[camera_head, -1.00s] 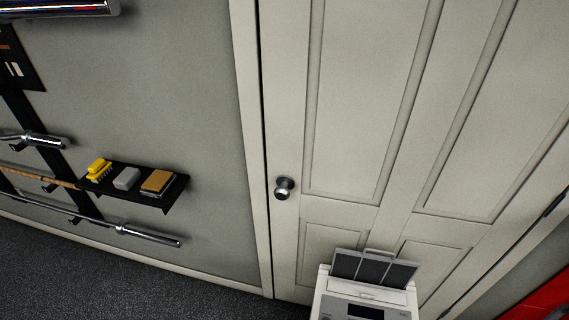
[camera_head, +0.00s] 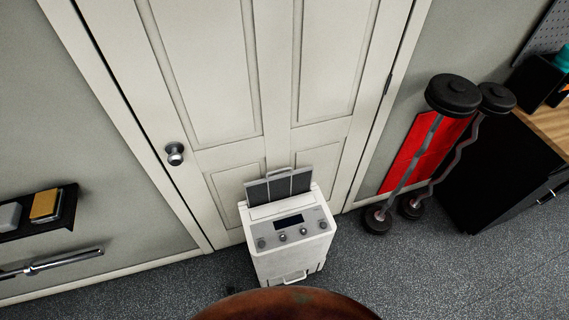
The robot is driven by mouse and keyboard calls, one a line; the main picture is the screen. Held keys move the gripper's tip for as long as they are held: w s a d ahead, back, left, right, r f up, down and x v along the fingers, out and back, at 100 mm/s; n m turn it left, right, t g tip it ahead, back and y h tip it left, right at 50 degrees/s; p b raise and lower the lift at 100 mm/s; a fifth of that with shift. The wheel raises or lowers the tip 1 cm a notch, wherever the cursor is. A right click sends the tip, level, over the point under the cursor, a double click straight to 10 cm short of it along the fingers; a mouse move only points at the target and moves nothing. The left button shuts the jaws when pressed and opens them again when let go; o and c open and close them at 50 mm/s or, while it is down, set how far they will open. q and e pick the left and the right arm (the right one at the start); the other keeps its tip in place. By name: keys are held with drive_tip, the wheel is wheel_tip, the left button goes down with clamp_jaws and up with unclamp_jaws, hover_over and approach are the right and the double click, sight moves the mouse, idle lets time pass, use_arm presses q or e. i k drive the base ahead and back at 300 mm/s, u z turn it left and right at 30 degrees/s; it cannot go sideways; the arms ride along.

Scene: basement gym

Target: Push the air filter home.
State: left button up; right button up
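The air filter (camera_head: 279,188) is a dark grey panel with a light frame and a small handle on top. It sticks up out of the top rear of a white appliance (camera_head: 289,259), slightly tilted. The appliance has a control panel with a dark display and several knobs, and a handle low on its front. It stands on the floor in front of the white door. Neither of my grippers shows in the head view.
The closed door (camera_head: 235,80) with a round knob (camera_head: 174,153) is behind the appliance. Curl bars with black plates (camera_head: 452,95) lean right of it, by a red panel (camera_head: 424,152) and a black cabinet (camera_head: 500,170). A wall shelf (camera_head: 66,212) is at left. A rounded brown thing (camera_head: 287,306) fills the bottom edge.

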sight(270, 190)
drive_tip(key=k, duration=1.3)
drive_tip(key=u, duration=0.65)
drive_tip(key=i, duration=0.5)
drive_tip(key=u, duration=0.75)
drive_tip(key=i, duration=0.7)
drive_tip(key=z, duration=0.6)
drive_tip(key=i, duration=0.5)
drive_tip(key=z, duration=0.5)
